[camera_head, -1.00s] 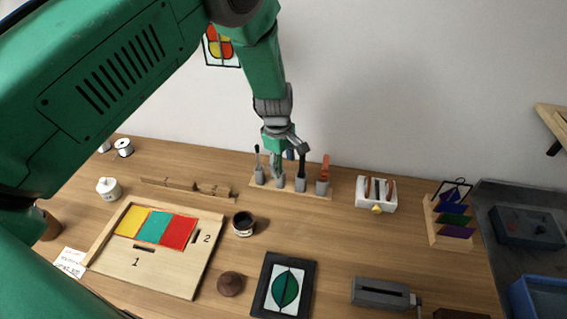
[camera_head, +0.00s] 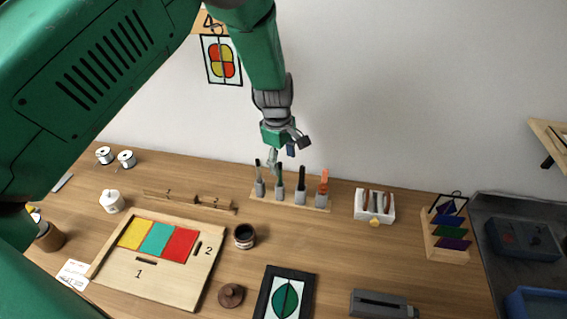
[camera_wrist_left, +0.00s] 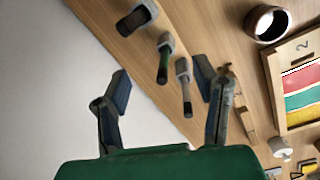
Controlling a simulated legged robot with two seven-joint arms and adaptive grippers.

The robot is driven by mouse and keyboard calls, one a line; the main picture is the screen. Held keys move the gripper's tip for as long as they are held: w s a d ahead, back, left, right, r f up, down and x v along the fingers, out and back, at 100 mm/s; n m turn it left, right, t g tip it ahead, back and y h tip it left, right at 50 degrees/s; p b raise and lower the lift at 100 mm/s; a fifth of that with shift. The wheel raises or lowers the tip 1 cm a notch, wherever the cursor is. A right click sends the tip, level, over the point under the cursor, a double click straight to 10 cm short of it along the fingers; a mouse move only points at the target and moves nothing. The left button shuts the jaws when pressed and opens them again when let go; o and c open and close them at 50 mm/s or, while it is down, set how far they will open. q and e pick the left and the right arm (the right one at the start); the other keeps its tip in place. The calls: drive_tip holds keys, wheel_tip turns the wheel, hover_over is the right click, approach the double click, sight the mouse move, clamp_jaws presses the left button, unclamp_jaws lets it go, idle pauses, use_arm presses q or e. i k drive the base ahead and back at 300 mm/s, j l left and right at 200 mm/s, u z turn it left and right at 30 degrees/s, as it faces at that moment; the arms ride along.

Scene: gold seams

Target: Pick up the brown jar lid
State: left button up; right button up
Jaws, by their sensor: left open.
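The brown jar lid (camera_head: 231,295) lies on the wooden table near the bottom of the head view, between the numbered board and the black-framed leaf panel. It has a small knob on top. I do not see it in the left wrist view. My left gripper (camera_head: 285,155) is open and empty, high near the back wall, above and behind the tool rack. The wrist view shows its two fingers (camera_wrist_left: 165,90) spread apart with tool handles beyond them. It is well away from the lid. My right gripper is not in view.
A dark open jar (camera_head: 244,236) stands just behind the lid. The board (camera_head: 150,280) with coloured panes is to its left, the leaf panel (camera_head: 312,290) to its right. The tool rack (camera_head: 290,201) stands at the back. Table between rack and leaf panel is clear.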

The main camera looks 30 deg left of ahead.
sight(230, 295)
drive_tip(key=k+l, duration=0.3)
drive_tip(key=k, duration=0.15)
drive_tip(key=k+l, duration=0.35)
drive_tip(key=k, duration=0.1)
